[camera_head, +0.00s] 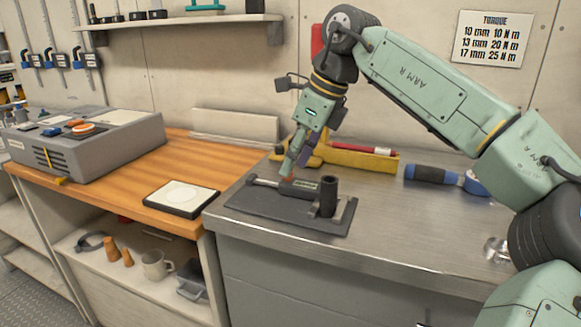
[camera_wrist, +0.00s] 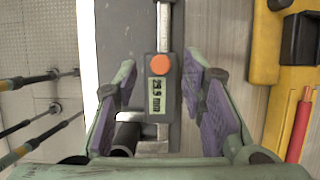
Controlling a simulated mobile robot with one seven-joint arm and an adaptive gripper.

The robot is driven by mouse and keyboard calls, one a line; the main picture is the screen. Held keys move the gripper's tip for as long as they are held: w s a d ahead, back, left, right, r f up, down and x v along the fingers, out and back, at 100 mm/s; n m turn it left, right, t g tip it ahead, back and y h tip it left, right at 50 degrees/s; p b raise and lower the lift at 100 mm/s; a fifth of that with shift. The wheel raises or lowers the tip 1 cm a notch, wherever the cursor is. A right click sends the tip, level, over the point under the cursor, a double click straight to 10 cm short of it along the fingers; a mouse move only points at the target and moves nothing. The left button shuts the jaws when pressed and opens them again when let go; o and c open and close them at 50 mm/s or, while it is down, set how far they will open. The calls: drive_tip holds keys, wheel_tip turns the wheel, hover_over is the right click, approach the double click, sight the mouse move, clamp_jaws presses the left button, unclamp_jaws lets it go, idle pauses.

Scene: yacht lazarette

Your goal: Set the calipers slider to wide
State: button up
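The calipers (camera_head: 300,188) lie on a dark base plate (camera_head: 270,208) on the metal bench. In the wrist view their metal beam (camera_wrist: 164,25) runs up the picture. The grey slider (camera_wrist: 160,104) carries an orange knob (camera_wrist: 160,64) and a display that seems to read 29.5 mm. Metal jaws (camera_wrist: 153,147) show below it. My gripper (camera_head: 290,174) is over the calipers. In the wrist view my gripper (camera_wrist: 162,80) is open, with purple pads on either side of the slider and gaps on both sides. Whether the fingertips reach slider height is unclear.
A black upright cylinder (camera_head: 328,197) stands on the plate close to the calipers. A yellow tray (camera_head: 350,158) with a red tool lies behind. A blue-handled tool (camera_head: 432,174) lies to the right. The front right of the bench is mostly clear.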

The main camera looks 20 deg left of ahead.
drive_tip(key=shift+x, duration=1.1)
drive_tip(key=shift+f, duration=0.1)
clamp_jaws()
drive_tip(key=shift+a, duration=0.1)
